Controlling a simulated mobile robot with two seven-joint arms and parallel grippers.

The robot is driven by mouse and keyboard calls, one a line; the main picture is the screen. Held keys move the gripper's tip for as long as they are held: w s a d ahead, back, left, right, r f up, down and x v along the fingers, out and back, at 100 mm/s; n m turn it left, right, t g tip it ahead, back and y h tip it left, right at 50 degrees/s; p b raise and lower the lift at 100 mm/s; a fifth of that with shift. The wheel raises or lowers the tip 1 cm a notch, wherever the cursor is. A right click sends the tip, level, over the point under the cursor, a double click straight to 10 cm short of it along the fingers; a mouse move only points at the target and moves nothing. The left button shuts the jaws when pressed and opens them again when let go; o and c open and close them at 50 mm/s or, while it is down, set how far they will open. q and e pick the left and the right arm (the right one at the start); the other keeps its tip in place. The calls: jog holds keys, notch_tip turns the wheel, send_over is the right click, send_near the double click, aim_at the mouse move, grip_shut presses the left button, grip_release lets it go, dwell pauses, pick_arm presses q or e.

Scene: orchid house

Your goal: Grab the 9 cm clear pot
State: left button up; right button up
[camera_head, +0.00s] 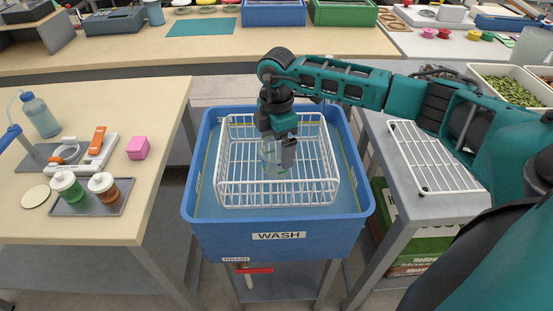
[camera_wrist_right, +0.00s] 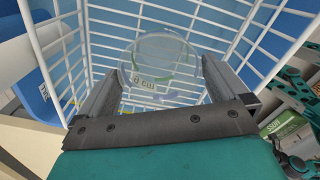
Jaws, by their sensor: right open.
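The clear pot (camera_head: 275,158) is in the white wire basket (camera_head: 278,199), inside the blue tub marked WASH. In the right wrist view the clear pot (camera_wrist_right: 158,62) shows a "9 cm" label and lies between and just beyond the two fingers. My right gripper (camera_head: 283,146) points down into the basket over the pot, and partly hides it in the head view. In the right wrist view the right gripper (camera_wrist_right: 160,88) is open with the fingers on either side of the pot. I cannot tell whether they touch it. My left gripper is not in view.
The blue wash tub (camera_head: 277,238) surrounds the basket, whose wire walls stand close around my gripper. A bench at left holds a pink cube (camera_head: 138,147) and bottles. A white rack (camera_head: 432,157) lies on the grey table at right.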

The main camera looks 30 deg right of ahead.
notch_tip(320, 180, down, 2)
jog(key=shift+f, duration=0.1)
jog(key=c, duration=0.7)
